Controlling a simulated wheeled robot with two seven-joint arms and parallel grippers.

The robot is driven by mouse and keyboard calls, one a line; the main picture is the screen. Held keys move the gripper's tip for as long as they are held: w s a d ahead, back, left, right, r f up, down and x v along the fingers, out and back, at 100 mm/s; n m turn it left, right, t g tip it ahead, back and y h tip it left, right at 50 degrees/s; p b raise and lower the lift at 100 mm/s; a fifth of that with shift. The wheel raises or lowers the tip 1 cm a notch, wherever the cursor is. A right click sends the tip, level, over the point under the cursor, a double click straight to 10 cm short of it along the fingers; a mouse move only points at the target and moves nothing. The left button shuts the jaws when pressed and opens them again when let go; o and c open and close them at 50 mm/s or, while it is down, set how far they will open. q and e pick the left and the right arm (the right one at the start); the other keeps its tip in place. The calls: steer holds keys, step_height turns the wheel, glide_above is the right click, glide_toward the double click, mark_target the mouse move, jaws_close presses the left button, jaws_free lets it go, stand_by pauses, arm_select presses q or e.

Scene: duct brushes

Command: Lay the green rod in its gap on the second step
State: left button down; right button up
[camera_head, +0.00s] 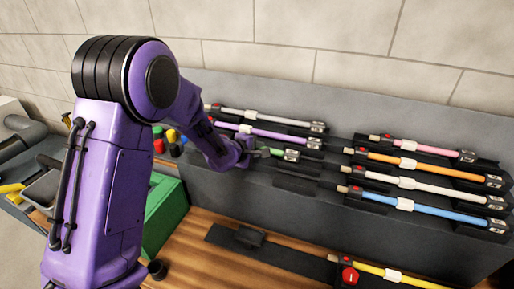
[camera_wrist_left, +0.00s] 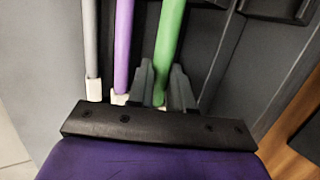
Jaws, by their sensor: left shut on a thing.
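The green rod (camera_head: 290,155) shows in the head view just right of my left gripper (camera_head: 259,152), below the purple rod (camera_head: 275,135). Its left part is hidden behind my arm. In the wrist view the green rod (camera_wrist_left: 172,40) runs between the two grey fingers of my left gripper (camera_wrist_left: 161,82), which is shut on it. The purple rod (camera_wrist_left: 123,45) and a silver rod (camera_wrist_left: 90,45) lie to its left there. I cannot tell whether the green rod touches the stepped rack (camera_head: 240,184). An empty dark holder (camera_head: 295,185) sits below it. My right gripper is not in view.
Pink (camera_head: 435,149), orange (camera_head: 430,164), white (camera_head: 440,186) and blue (camera_head: 425,207) rods lie on the rack's right side. A yellow rod (camera_head: 420,281) lies low at the front. A green box (camera_head: 163,215) stands beside my arm. The wooden bench (camera_head: 205,225) has some bare room.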

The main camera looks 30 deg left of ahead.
arm_select(q)
steer(key=shift+f, duration=0.25)
steer(key=c, duration=0.9)
jaws_free()
steer(key=shift+c, duration=0.2)
steer(key=shift+s, duration=0.1)
steer(key=shift+s+r, duration=0.25)
steer(key=shift+s, duration=0.05)
steer(key=v, duration=0.9)
steer(key=shift+s+r, duration=0.2)
steer(key=shift+s, duration=0.1)
